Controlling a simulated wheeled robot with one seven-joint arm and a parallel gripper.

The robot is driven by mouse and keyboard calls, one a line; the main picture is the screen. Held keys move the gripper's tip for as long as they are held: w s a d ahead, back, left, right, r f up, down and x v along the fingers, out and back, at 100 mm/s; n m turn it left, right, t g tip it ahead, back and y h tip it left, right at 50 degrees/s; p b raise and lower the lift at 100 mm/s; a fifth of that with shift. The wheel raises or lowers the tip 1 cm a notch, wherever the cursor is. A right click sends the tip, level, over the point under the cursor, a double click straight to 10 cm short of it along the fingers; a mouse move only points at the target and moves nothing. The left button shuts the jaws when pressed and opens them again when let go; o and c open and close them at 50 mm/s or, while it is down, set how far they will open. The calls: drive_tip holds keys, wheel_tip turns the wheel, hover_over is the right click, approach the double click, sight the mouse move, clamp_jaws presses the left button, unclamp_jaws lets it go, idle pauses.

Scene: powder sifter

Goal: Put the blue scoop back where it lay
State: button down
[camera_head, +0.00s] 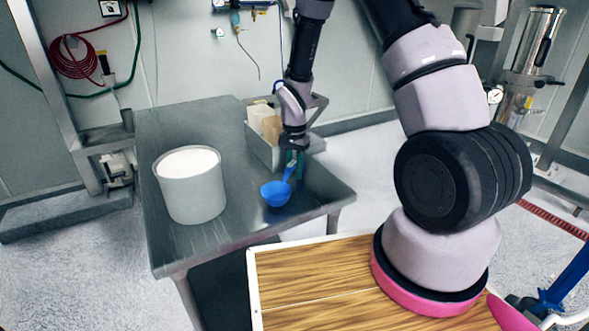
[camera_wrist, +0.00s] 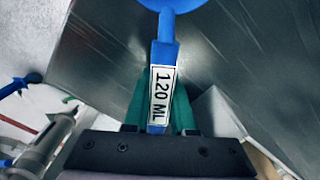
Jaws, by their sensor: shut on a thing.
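The blue scoop (camera_head: 276,194) is at the right part of the metal table, with its bowl toward the table's front edge. I cannot tell whether the bowl touches the tabletop. My gripper (camera_head: 295,163) points down and is shut on the scoop's handle. In the wrist view, the handle (camera_wrist: 165,60), with a white "120 ML" label, lies between the green fingers of my gripper (camera_wrist: 157,115). The bowl is cut off at the top of that view.
The metal table (camera_head: 240,220) has a white tub (camera_head: 190,190) of white powder on its left. A grey bin (camera_head: 260,148) holding tan items stands just behind my gripper. Bare tabletop lies between the tub and the scoop. A wood-topped surface (camera_head: 310,285) is in front.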

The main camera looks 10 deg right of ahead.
drive_tip(key=shift+f, duration=0.6)
drive_tip(key=c, duration=0.7)
unclamp_jaws()
drive_tip(key=shift+o, duration=0.2)
